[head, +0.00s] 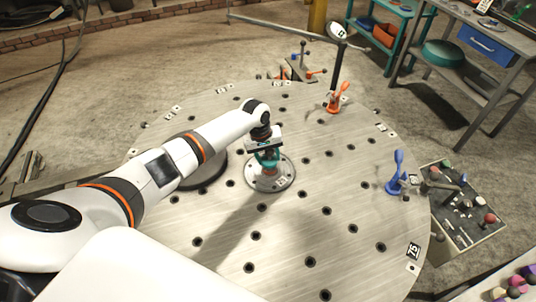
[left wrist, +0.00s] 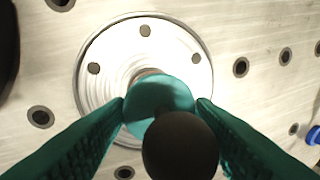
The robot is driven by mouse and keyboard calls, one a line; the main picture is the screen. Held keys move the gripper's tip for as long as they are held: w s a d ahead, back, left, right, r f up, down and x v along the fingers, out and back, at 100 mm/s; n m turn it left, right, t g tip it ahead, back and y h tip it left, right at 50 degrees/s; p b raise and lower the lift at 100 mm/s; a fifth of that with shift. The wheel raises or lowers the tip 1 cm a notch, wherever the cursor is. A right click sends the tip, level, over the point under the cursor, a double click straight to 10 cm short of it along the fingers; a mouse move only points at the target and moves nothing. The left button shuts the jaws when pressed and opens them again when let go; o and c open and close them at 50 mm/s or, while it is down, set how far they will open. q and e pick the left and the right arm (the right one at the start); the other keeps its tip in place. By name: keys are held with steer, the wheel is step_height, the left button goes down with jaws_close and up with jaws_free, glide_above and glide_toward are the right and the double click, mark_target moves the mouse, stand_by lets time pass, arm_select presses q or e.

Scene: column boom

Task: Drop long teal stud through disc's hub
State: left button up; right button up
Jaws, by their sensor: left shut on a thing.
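The pale metal disc (head: 258,181) lies flat on the round table, and it fills the middle of the left wrist view (left wrist: 100,75). My left gripper (head: 267,160) is over the disc, its teal fingers shut on the teal stud (left wrist: 160,92). The stud has a dark ball knob (left wrist: 180,147) on its end nearest the wrist camera. The stud stands over the disc's middle and hides most of the hub. I cannot tell whether its lower end is inside the hub or above it. My right gripper is not in view.
The round metal table (head: 330,245) has many dark holes. An orange clamp (head: 334,100) and a blue clamp (head: 397,172) stand towards its right side. A dark round piece (head: 206,172) lies partly under my left arm. A tray of small parts (head: 465,210) is at the right.

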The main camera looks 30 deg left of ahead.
arm_select(q)
steer(key=shift+f, duration=0.45)
steer(key=shift+f+p, duration=0.15)
steer(key=shift+p, duration=0.2)
stand_by(2.2)
steer(key=shift+f, duration=0.4)
stand_by(0.7)
steer(key=o, duration=0.7)
steer(key=shift+r, duration=0.15)
steer(key=shift+r+p, duration=3.6)
steer(key=shift+p, duration=0.25)
